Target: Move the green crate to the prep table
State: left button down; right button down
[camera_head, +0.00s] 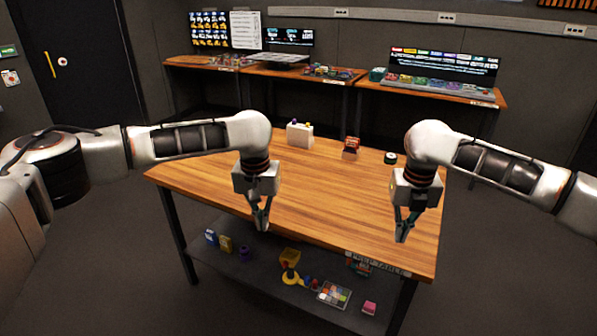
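A small teal-green box (377,74), which may be the green crate, sits at the left end of the back right bench. It is too small to make out well. The near wooden table (320,195) carries a label on its front edge that seems to end in "TABLE". My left gripper (262,218) hangs over the table's front part, pointing down. My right gripper (403,230) hangs over its right part, also pointing down. Both look empty and apart from the box. The fingers are too small and edge-on to judge their opening.
On the near table stand a white box (299,135), a red item (351,146) and a dark round item (390,158) towards the back. Its lower shelf (262,275) holds several small items. Back benches hold screens and a panel (440,86). The table's middle is clear.

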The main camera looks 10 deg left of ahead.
aim_at(331, 204)
jog(key=i, duration=1)
jog(key=k, duration=0.5)
